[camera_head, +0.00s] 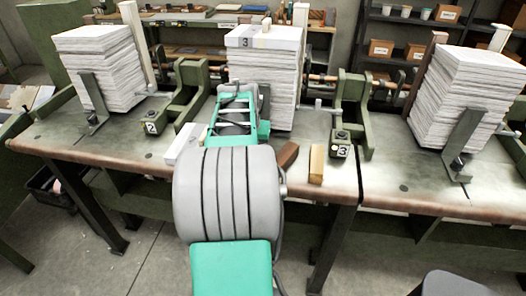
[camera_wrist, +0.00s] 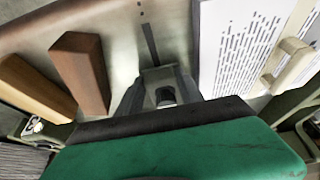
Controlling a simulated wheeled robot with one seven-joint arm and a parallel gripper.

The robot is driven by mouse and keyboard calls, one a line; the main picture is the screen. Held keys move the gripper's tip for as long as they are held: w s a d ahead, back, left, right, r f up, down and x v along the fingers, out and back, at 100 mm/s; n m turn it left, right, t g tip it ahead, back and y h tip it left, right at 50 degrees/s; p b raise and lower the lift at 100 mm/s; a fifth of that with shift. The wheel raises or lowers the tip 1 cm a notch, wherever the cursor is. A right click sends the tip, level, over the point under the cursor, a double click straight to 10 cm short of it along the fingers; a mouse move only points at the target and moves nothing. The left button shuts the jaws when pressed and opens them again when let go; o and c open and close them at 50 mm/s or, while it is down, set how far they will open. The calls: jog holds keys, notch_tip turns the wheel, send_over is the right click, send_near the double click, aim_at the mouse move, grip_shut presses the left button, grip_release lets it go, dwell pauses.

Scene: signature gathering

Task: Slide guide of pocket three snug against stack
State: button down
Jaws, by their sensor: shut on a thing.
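The pocket three paper stack (camera_head: 265,75) stands at middle back, with a white block marked 3 (camera_head: 262,38) on top. In the wrist view the printed face of a paper stack (camera_wrist: 245,45) shows at right. My gripper (camera_wrist: 163,97) is shut on the grey guide (camera_wrist: 158,76), around its dark round knob. The guide sits at the end of a dark slot in the tabletop, just left of the paper. I cannot tell whether guide and paper touch. In the head view my arm hides most of the guide and my fingertips.
A brown block (camera_head: 288,154) and a tan block (camera_head: 316,164) lie near the front edge, right of my arm. Green brackets marked 2 (camera_head: 188,95) and 3 (camera_head: 350,115) flank the stack. Other stacks stand left (camera_head: 100,65) and right (camera_head: 465,95). A cream post (camera_wrist: 288,65) is beside the paper.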

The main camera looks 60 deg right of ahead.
jog(key=shift+d+r, duration=0.15)
jog(key=c, duration=0.8)
grip_release()
jog(key=shift+o, duration=0.2)
jog(key=w+b+v, duration=0.1)
jog(key=v, duration=0.6)
jog(key=shift+s+r, duration=0.25)
jog(key=shift+s, duration=0.25)
